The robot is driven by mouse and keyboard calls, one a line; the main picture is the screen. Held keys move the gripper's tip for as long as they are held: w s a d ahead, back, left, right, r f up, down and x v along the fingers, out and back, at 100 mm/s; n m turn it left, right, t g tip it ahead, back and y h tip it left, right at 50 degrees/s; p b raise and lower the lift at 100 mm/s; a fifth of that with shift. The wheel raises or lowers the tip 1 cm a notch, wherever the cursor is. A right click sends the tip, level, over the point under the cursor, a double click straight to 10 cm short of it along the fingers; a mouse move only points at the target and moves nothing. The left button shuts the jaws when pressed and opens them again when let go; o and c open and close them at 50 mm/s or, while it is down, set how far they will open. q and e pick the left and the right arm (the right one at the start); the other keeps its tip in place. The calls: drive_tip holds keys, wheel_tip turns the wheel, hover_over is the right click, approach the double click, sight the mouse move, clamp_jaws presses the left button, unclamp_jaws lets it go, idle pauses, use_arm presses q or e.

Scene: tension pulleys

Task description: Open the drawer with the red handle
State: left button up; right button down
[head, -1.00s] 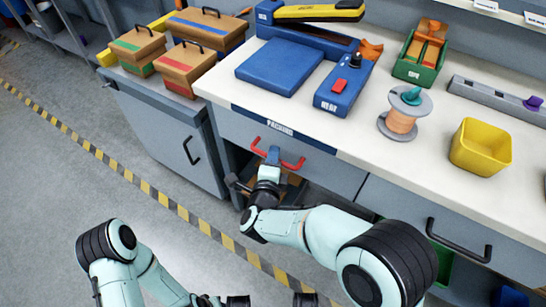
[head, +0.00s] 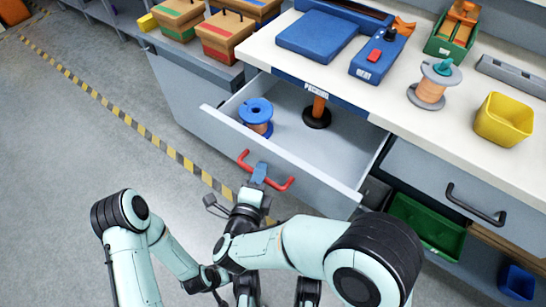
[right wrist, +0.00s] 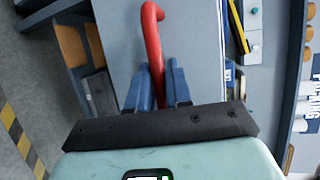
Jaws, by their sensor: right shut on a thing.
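The drawer with the red handle (head: 243,158) stands open under the workbench. Its grey front panel (head: 318,179) is well out from the bench, and its inside shows from above. My right gripper (head: 259,173) is shut on the middle of the red handle. In the right wrist view the blue fingers (right wrist: 160,88) close on both sides of the red bar (right wrist: 151,25).
In the drawer are a blue spool (head: 256,115) and an orange post on a black base (head: 317,112). The worktop (head: 395,105) holds a copper spool (head: 433,86) and a yellow bin (head: 503,119). A closed drawer with a black handle (head: 476,205) is at right. Floor at left is clear.

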use_arm(q)
drive_tip(key=shift+w+d+r, duration=0.1)
drive_tip(key=shift+w+r, duration=0.25)
drive_tip(key=shift+w, duration=0.1)
use_arm(e)
drive_tip(key=s+a, duration=0.3)
drive_tip(key=s, duration=0.3)
drive_tip(key=shift+a, duration=0.3)
drive_tip(key=c, duration=1.1)
unclamp_jaws()
use_arm(q)
drive_tip(key=shift+s, duration=0.1)
